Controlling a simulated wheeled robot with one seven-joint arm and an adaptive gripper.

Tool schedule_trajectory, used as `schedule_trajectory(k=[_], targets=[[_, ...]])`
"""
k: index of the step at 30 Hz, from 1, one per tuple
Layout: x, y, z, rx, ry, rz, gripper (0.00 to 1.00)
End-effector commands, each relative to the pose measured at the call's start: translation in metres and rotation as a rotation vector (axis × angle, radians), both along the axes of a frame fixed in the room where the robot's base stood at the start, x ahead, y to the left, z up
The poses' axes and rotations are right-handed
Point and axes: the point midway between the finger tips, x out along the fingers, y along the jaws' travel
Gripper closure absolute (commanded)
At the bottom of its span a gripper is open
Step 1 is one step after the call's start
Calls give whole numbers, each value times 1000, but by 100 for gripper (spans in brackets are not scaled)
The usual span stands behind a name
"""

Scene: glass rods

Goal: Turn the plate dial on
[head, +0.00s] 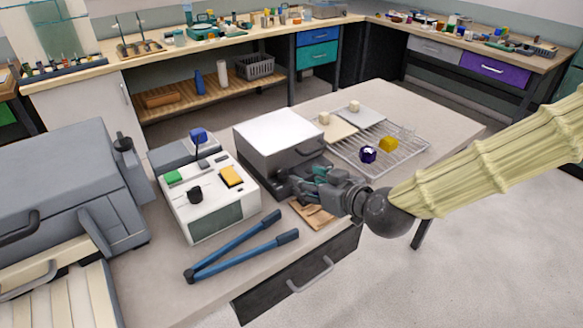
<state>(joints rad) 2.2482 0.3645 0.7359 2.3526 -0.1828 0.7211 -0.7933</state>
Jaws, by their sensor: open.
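My gripper (312,181) is open, at the front right of a white-topped grey box (281,135) that has a handle on its front. The gripper and wrist cover part of that front. A white control unit (223,206) stands left of the box. On its top are a black knob (195,194), a green block (173,177) and a yellow block (232,176). My gripper is well to the right of this knob and apart from it. I cannot tell for sure which part is the plate dial. Nothing shows clearly between the fingers.
Blue-handled long tool (235,246) lies on the table front. A wooden board (312,214) lies under my gripper. A wire rack (376,151) with a purple block (368,154) and a yellow cube (388,144) is behind. A large grey machine (70,190) stands left.

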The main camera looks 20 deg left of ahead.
Motion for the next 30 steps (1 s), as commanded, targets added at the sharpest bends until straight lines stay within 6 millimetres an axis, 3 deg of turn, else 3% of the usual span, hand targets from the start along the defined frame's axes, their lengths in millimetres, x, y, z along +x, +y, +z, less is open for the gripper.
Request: schedule_trajectory(k=[18, 30], targets=[[49, 61, -33, 1, 5, 0, 52], [57, 69, -38, 0, 4, 0, 52]])
